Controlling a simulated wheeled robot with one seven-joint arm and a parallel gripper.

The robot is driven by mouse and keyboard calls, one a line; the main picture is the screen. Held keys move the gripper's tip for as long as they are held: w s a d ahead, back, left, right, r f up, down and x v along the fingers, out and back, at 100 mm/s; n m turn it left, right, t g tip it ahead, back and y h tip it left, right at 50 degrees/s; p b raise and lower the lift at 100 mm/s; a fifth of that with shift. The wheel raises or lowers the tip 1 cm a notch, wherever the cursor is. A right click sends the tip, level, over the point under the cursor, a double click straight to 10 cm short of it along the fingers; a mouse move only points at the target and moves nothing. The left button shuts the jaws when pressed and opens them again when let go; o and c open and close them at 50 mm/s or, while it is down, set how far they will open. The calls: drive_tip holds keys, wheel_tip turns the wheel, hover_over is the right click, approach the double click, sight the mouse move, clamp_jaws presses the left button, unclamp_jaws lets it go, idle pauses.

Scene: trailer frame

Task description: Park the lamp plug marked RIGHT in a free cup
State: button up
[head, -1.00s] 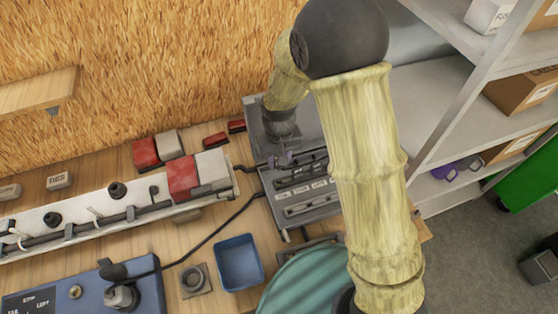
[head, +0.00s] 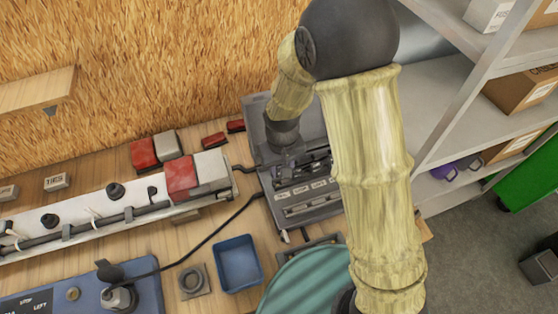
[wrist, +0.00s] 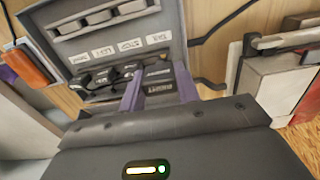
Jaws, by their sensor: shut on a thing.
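My gripper (head: 287,166) is down at the grey box (head: 306,211) on the bench's right end. In the wrist view, its two purple fingers (wrist: 159,92) reach into the box and are shut on a dark lamp plug (wrist: 158,88). Its pale lettering seems to read RIGHT but is small and blurred. The box has a row of slots with white labels (wrist: 130,44), among them LEFT and STOP. Other dark plugs or cables (wrist: 103,78) lie left of the fingers. My wrist hides the plug in the head view. I cannot tell which cups are free.
A white lamp board (head: 85,228) with black round fittings and a red-and-white lamp (head: 196,176) lies left of the box. A blue tray (head: 239,262), a ring socket (head: 194,281) and a blue control box (head: 55,297) with a plugged cable are in front. Shelves (head: 455,150) stand right.

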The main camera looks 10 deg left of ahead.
drive_tip(key=s+d+f+b, duration=0.1)
drive_tip(key=s+d+b, duration=0.1)
drive_tip(key=s, duration=0.4)
drive_tip(key=shift+s+d+f, duration=0.3)
drive_tip(key=shift+d, duration=0.3)
drive_tip(key=shift+f+b, duration=1.35)
drive_tip(key=shift+f, duration=0.45)
drive_tip(key=shift+f, duration=0.1)
drive_tip(key=shift+f+b, duration=0.3)
drive_tip(key=shift+f, duration=0.05)
drive_tip(key=shift+f, duration=0.1)
drive_tip(key=shift+w+f+b, duration=0.1)
drive_tip(key=shift+f+b, duration=0.25)
drive_tip(key=shift+f, duration=0.1)
